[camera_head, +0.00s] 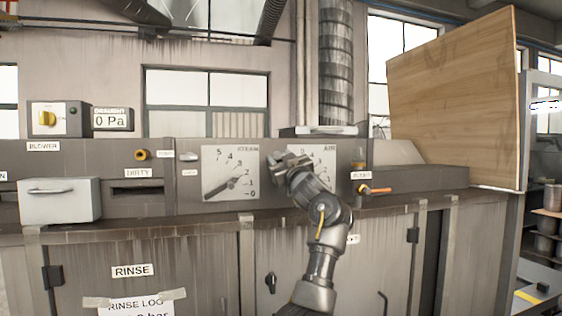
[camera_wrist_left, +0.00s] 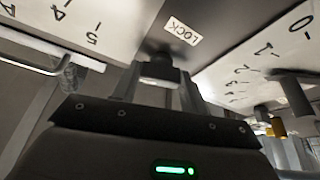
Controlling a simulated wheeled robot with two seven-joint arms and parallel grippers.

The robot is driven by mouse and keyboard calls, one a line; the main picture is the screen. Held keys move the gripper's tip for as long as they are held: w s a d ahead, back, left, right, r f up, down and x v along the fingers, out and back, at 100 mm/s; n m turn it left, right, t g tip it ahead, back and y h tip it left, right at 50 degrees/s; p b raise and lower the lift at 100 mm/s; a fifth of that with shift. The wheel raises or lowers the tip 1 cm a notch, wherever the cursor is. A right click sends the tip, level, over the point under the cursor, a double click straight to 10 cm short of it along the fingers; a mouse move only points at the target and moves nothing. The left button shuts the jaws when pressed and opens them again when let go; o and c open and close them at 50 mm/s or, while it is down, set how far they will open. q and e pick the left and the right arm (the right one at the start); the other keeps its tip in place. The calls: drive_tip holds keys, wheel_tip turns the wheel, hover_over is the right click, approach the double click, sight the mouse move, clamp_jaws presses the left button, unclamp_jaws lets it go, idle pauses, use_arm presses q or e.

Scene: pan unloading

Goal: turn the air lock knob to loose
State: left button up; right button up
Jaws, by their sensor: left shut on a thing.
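The air lock knob (camera_wrist_left: 160,68) is a small dark and grey knob beside a white LOCK label (camera_wrist_left: 181,31) in the left wrist view. My left gripper (camera_wrist_left: 158,88) has its two fingers on either side of this knob and is shut on it. In the head view my left gripper (camera_head: 286,162) is at the panel between the steam dial (camera_head: 222,158) and the air dial (camera_head: 324,156). There it hides the knob and its label, so I cannot tell the knob's setting. My right gripper is not in view.
Another grey knob (camera_head: 188,156) is left of the steam dial. A yellow knob (camera_head: 142,155) sits above the DIRTY slot. A copper-coloured handle (camera_head: 376,190) sticks out at the right, and a drawer (camera_head: 60,201) at the left. A wooden board (camera_head: 455,95) stands at the right.

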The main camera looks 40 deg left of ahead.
use_arm(q)
drive_tip(key=shift+w+d+r+n+g+h+p, duration=0.1)
drive_tip(key=shift+n+g+h, duration=0.2)
drive_tip(key=shift+n+g, duration=1.7)
drive_tip(key=shift+d+r+n+g+h+p, duration=0.1)
drive_tip(key=shift+n+g+h, duration=0.15)
drive_tip(key=shift+n, duration=3.4)
drive_tip(key=shift+w+r+n+g+h+p, duration=0.1)
drive_tip(key=shift+n+g+h, duration=0.25)
drive_tip(key=shift+n+g, duration=1.6)
drive_tip(key=shift+n+t, duration=0.9)
drive_tip(key=shift+n, duration=0.3)
drive_tip(key=o, duration=1)
